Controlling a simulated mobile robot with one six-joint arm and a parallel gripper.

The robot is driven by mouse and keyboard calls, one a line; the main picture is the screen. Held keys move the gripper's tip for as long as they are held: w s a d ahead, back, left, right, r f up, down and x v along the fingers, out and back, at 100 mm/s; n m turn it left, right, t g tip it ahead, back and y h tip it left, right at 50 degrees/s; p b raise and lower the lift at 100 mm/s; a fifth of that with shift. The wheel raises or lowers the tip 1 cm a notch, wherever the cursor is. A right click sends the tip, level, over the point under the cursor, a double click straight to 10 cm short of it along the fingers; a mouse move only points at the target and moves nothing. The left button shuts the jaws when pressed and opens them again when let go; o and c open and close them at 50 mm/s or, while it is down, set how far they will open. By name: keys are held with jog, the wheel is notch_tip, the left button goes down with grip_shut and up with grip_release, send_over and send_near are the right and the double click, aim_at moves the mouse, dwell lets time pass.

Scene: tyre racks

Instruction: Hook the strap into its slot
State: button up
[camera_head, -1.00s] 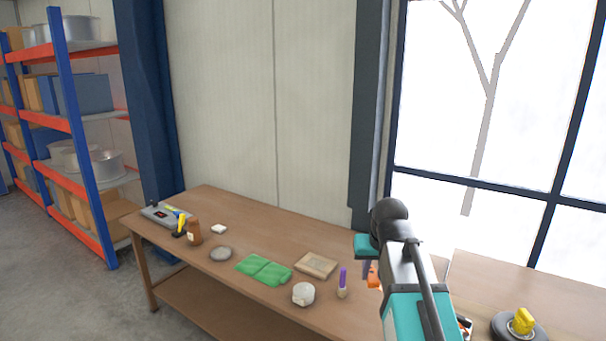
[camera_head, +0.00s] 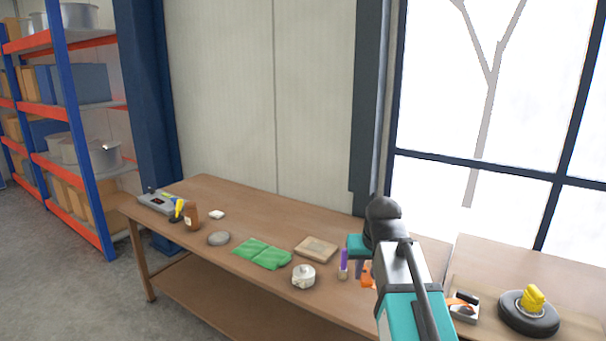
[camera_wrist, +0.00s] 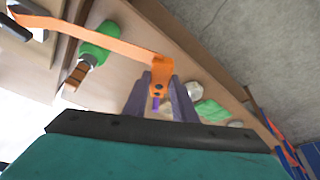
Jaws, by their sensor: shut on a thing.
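My gripper (camera_wrist: 162,98) is shut on the end of an orange strap (camera_wrist: 115,42) in the wrist view. The strap end, with dark holes, sits between the fingertips. From there the strap runs to the upper left, towards a dark and grey object (camera_wrist: 14,26) at the picture edge. In the head view a bit of orange strap (camera_head: 366,274) shows below my gripper, above the workbench; my arm hides much of it. A small grey and black device with orange on it (camera_head: 465,306) sits right of my arm. I cannot make out the slot.
The long wooden workbench (camera_head: 215,262) holds a green cloth (camera_head: 262,253), a white roll (camera_head: 303,276), a flat brown pad (camera_head: 316,249) and a purple-handled tool (camera_head: 343,263). A black wheel with a yellow part (camera_head: 528,314) lies at right. A green-and-wood object (camera_wrist: 92,54) lies near the strap.

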jog(key=shift+f, duration=0.45)
jog(key=s+f, duration=0.5)
jog(key=f, duration=0.1)
jog(key=shift+f, duration=0.3)
jog(key=shift+s, duration=0.1)
jog(key=shift+s, duration=0.15)
